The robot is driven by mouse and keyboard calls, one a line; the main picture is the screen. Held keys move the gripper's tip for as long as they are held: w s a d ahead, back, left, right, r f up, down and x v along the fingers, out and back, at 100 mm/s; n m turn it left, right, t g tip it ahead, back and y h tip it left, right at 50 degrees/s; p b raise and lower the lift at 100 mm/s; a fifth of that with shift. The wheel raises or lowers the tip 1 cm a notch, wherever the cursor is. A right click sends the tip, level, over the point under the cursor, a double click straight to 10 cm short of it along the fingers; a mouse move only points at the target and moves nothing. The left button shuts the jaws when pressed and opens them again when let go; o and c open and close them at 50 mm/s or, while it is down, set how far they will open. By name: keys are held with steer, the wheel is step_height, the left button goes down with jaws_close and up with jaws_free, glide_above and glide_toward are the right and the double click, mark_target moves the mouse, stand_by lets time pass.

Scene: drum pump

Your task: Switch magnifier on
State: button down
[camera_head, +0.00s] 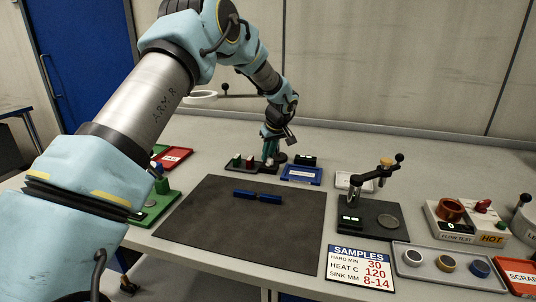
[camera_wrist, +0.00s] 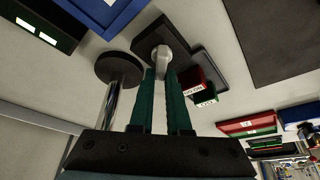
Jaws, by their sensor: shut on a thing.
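My gripper (camera_head: 269,150) reaches down at the back of the bench, behind the dark mat. In the wrist view its two green fingers (camera_wrist: 161,80) are closed around a pale grey lever (camera_wrist: 163,58) on a small black base (camera_wrist: 160,32). This seems to be the magnifier's switch. The fingers hide part of the lever, and its on or off setting cannot be told. A round dark foot (camera_wrist: 118,66) with a metal post stands beside it. The magnifier's white ring (camera_head: 200,97) shows behind my arm in the head view.
A red block (camera_wrist: 188,77) and a green block (camera_wrist: 203,98) stand close beside my fingers. A blue tray (camera_head: 301,175) lies right of my gripper. The dark mat (camera_head: 240,225) bears two blue pieces and is otherwise clear. A black stand (camera_head: 367,220) is farther right.

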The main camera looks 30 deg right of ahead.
steer(key=m+h+b, duration=0.1)
steer(key=m+b, duration=0.1)
steer(key=m, duration=0.2)
steer(key=shift+d+h, duration=0.1)
steer(key=shift+h, duration=0.2)
steer(key=m+g+h+p, duration=0.1)
steer(key=m, duration=0.3)
steer(key=shift+s+d+r, duration=0.1)
steer(key=shift+d, duration=0.05)
steer(key=m+g+h+p, duration=0.1)
steer(key=m, duration=0.2)
steer(key=m+p, duration=0.1)
steer(key=m, duration=0.1)
steer(key=shift+s+d+m+g+h, duration=0.2)
steer(key=shift+m+g+h, duration=0.2)
steer(key=shift+s+m+g+p, duration=0.2)
steer(key=shift+m+g+p, duration=0.5)
steer(key=shift+m, duration=1.4)
steer(key=c, duration=0.9)
jaws_free()
